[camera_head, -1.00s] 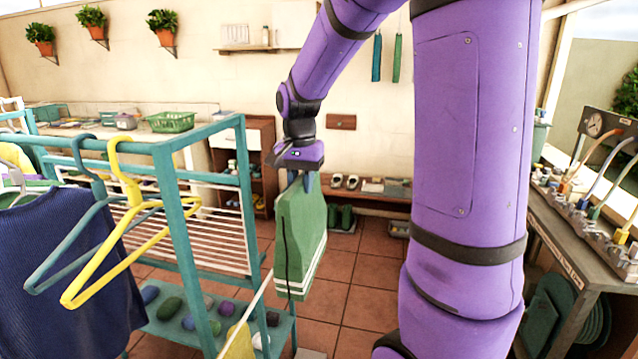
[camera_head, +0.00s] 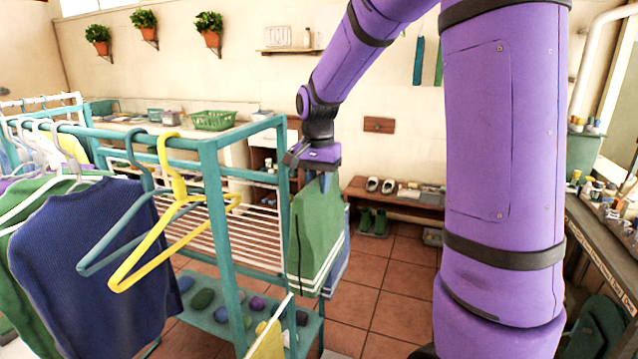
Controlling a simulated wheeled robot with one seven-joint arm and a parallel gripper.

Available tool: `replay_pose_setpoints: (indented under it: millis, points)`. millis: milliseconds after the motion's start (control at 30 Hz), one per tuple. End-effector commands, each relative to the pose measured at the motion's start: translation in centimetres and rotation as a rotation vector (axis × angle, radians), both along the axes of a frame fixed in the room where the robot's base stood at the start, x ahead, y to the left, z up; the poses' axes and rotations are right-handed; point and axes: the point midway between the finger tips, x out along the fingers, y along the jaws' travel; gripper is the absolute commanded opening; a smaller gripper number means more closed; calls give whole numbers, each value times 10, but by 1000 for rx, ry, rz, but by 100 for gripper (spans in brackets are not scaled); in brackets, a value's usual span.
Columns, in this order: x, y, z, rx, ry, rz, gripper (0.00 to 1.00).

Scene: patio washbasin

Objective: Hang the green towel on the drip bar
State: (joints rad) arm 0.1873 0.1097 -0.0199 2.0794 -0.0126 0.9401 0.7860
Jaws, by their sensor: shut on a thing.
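The green towel (camera_head: 314,228), with white stripes near its lower edge, hangs down from my gripper (camera_head: 322,178). The gripper is shut on its top end, and the towel hides most of the fingers. The towel hangs at the right end of a teal rack and overlaps its right post in the picture. A blue cloth (camera_head: 339,268) shows behind its right edge. A thin pale bar (camera_head: 283,310) slants below the towel, with a yellow cloth (camera_head: 268,343) at its lower end. I cannot tell for sure whether this is the drip bar.
The teal rack (camera_head: 212,205) has white slats and a low shelf with several rounded objects. A yellow hanger (camera_head: 170,235), a teal hanger (camera_head: 108,250) and a dark blue garment (camera_head: 85,240) hang at left. A bench (camera_head: 395,205) with shoes stands behind. Tiled floor lies open right of the towel.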

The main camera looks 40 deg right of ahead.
Motion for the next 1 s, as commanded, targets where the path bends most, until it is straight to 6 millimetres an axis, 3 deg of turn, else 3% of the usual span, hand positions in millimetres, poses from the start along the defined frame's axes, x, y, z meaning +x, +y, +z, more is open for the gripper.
replay_pose_setpoints:
  millis: [1000]
  points:
    - [37, 24, 0, -2, -1, 1, 0]
